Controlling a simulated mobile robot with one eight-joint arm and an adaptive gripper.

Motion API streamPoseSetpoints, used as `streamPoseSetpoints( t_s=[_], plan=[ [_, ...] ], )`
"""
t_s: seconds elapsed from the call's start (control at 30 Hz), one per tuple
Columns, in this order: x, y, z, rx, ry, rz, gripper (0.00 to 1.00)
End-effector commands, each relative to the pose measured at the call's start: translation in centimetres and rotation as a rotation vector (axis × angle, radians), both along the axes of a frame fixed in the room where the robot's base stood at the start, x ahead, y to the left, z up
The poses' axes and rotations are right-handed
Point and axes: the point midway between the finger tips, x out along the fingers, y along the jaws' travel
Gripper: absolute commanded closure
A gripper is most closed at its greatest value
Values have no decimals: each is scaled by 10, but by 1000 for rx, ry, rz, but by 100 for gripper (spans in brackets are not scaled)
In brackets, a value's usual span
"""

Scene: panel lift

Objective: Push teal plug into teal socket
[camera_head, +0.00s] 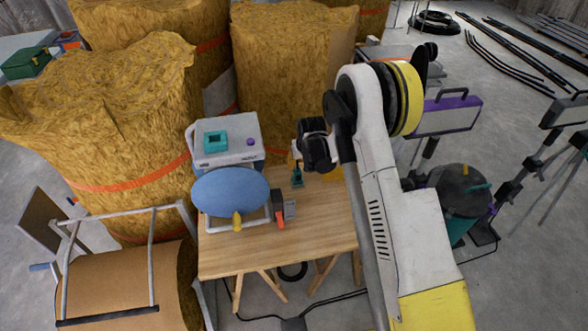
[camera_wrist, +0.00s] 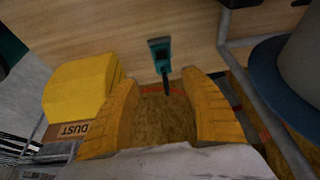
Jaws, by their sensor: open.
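The teal plug (camera_head: 297,179) is on the wooden table, near its back right. In the wrist view the teal plug (camera_wrist: 160,52) shows beyond the fingertips, with a dark narrow part pointing back between them. The teal socket (camera_head: 215,141) is a square with a dark opening on top of a light grey box, left of the plug. My gripper (camera_head: 295,157) is just above and behind the plug in the head view, partly hidden by my wrist. In the wrist view my gripper (camera_wrist: 160,80) has its two yellow fingers spread apart, with nothing held.
The grey box (camera_head: 240,127) has a purple knob. A blue rounded object (camera_head: 230,191) and an orange-and-grey tool (camera_head: 280,208) stand in front of it. The front of the wooden table (camera_head: 280,260) is clear. Large straw-coloured bales (camera_head: 280,70) stand close behind.

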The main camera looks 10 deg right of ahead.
Motion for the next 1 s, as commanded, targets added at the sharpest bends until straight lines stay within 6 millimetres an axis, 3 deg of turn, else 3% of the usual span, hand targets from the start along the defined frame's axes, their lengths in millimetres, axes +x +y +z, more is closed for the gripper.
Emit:
streamPoseSetpoints(
  t_s=[0.43, 0.8, 1.0],
  plan=[
    [2, 0, -10, 0, 2, 0, 46],
    [20, 0, -57, 0, 2, 0, 46],
    [22, 0, -60, 0, 2, 0, 46]
  ],
)
